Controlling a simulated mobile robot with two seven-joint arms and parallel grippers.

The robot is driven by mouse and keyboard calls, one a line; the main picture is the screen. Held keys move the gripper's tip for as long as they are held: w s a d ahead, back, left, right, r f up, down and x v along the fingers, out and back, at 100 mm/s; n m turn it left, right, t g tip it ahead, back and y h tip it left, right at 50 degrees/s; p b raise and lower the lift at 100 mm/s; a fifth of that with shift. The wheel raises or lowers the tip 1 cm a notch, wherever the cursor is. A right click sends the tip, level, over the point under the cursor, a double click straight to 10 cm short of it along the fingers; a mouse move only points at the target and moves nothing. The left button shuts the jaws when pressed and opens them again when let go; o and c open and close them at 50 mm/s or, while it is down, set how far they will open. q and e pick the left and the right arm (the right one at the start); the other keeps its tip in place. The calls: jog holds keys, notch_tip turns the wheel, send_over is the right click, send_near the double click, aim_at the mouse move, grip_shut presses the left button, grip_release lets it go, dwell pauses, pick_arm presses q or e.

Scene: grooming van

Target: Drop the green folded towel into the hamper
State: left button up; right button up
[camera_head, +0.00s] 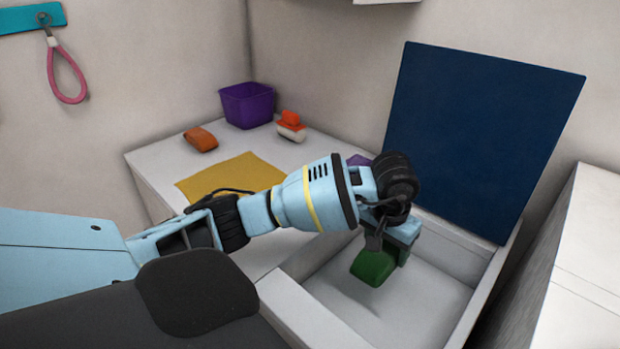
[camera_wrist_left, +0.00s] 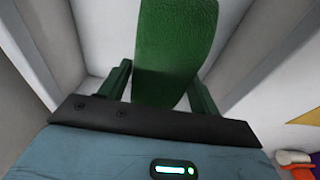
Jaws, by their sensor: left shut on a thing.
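The green folded towel (camera_head: 373,267) is held by my left gripper (camera_head: 385,249) over the open hamper (camera_head: 452,236), a pale box with its dark blue lid (camera_head: 477,135) raised at the back. In the left wrist view the towel (camera_wrist_left: 174,45) sits between the two fingers (camera_wrist_left: 160,85), which are shut on it. The pale hamper interior shows behind it. The towel seems to hang inside the opening, above the floor; the exact height is hard to tell. My right gripper is not in view.
Left of the hamper, a pale counter holds a yellow cloth (camera_head: 232,174), an orange item (camera_head: 201,139), a purple bin (camera_head: 247,105) and an orange-and-white brush-like item (camera_head: 290,126). A pink loop (camera_head: 66,75) hangs on the wall. A white cabinet (camera_head: 585,265) stands at right.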

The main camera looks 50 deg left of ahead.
pick_arm(q)
jog(key=o, duration=1.1)
jog(key=shift+c, duration=0.2)
jog(key=shift+s+r, duration=0.2)
jog(key=shift+r, duration=1.1)
jog(key=shift+s+r, duration=0.2)
jog(key=shift+r, duration=1.1)
jog(key=shift+s+r, duration=0.2)
jog(key=shift+r, duration=1.1)
